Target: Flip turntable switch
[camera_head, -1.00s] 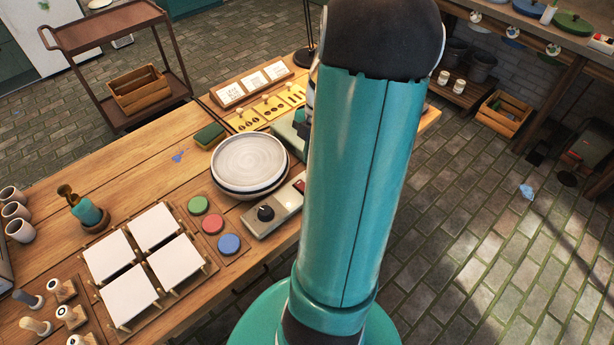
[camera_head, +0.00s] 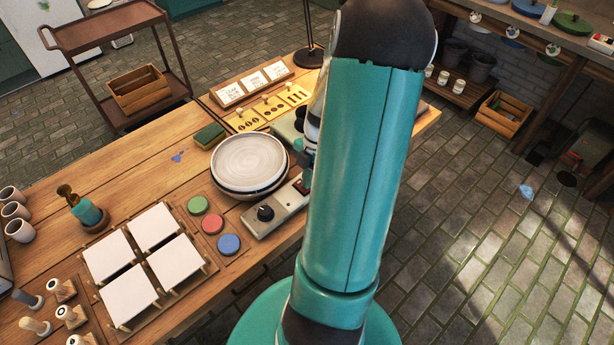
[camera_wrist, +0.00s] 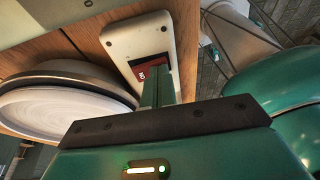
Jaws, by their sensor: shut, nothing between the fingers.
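The turntable's pale control box (camera_head: 283,208) has a black knob (camera_head: 265,213) and a red rocker switch (camera_head: 302,186) at its far right end. In the wrist view the box (camera_wrist: 122,38) shows the red switch (camera_wrist: 142,73) with white "ON" lettering. My gripper (camera_wrist: 158,76) is shut and empty. Its fingertips are over the switch and hide part of it; I cannot tell whether they touch it. In the head view my arm covers most of the gripper. The turntable carries a grey-white plate (camera_head: 248,160), also in the wrist view (camera_wrist: 60,108).
A green sponge (camera_head: 210,136) lies beyond the plate. Paint pots, one green (camera_head: 198,205), stand left of the box. White tiles (camera_head: 156,226) lie farther left. Yellow stencils (camera_head: 270,106) are at the back.

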